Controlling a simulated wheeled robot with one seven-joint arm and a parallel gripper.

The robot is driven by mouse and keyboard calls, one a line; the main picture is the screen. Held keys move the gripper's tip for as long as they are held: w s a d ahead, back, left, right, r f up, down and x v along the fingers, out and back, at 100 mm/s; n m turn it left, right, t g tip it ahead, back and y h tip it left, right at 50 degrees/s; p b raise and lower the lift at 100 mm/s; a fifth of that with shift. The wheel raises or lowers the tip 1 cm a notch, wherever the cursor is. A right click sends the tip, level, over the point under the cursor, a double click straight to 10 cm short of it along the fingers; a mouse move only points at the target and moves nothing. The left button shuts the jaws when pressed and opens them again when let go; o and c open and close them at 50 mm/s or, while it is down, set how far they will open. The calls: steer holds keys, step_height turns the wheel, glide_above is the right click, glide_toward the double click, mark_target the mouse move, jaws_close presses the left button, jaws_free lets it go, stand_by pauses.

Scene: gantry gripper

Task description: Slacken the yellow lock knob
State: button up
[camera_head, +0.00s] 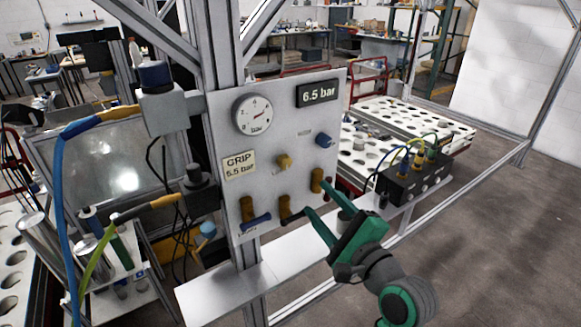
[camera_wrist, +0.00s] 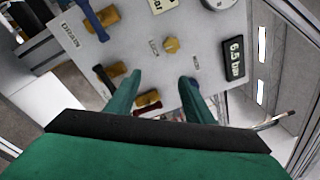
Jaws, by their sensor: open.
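The yellow lock knob (camera_head: 284,161) sits on the middle of the upright grey panel (camera_head: 300,128). In the wrist view the knob (camera_wrist: 171,45) shows whole, beyond the fingertips, near a small LOCK label (camera_wrist: 153,47). My gripper (camera_head: 317,197) is open, its two green fingers apart and pointing at the panel. In the head view it is below and right of the knob. In the wrist view the gripper (camera_wrist: 160,78) has nothing between its tips, and the knob lies ahead of the gap, apart from both fingers.
Valves with a blue handle (camera_head: 255,220), a black handle (camera_head: 291,216) and a red handle (camera_head: 328,186) line the panel's lower part, the last close to a finger. A blue knob (camera_head: 325,139), gauge (camera_head: 254,115) and 6.5 bar display (camera_head: 318,93) sit higher. A black valve block (camera_head: 408,184) stands right.

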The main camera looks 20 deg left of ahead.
steer(key=g+y, duration=0.1)
steer(key=g, duration=0.1)
glide_toward(287, 164)
steer(key=shift+n, duration=0.3)
steer(key=x, duration=0.8)
steer(key=shift+w+a, duration=0.2)
steer(key=shift+a, duration=0.05)
steer(key=c, duration=1)
